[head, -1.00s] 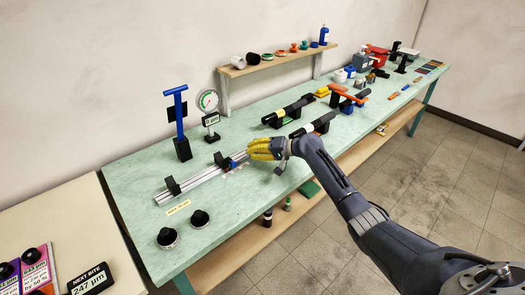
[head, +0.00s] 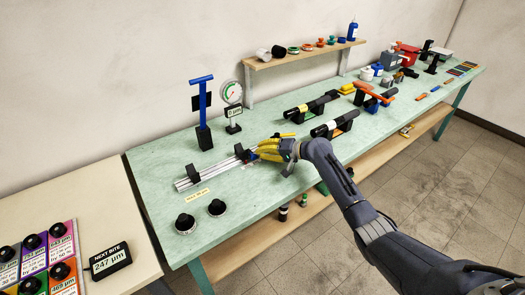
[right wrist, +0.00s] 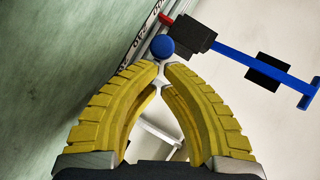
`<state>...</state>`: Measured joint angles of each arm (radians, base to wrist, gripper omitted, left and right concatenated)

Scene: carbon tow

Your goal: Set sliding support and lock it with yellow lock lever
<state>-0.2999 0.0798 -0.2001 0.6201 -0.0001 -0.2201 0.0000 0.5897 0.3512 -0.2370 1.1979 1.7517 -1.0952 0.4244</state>
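A silver rail (head: 210,176) lies along the near-left part of the green bench. A black support (head: 192,172) stands near its left end, and a second black support (head: 241,153) stands farther right, close to my right fingertips. My right gripper (head: 256,152) hangs over the rail's right part. In the right wrist view its yellow fingers (right wrist: 161,70) curve to a narrow gap, with a blue round knob (right wrist: 162,46) just beyond the tips. I cannot tell whether they grip anything. I cannot pick out a yellow lock lever from the yellow fingers. My left gripper is out of view.
A blue T-handled post (head: 202,105) and a dial gauge (head: 232,93) stand behind the rail. Two black knobs (head: 185,223) sit in front of its left end. Black cylinders on stands (head: 335,126) are to the right.

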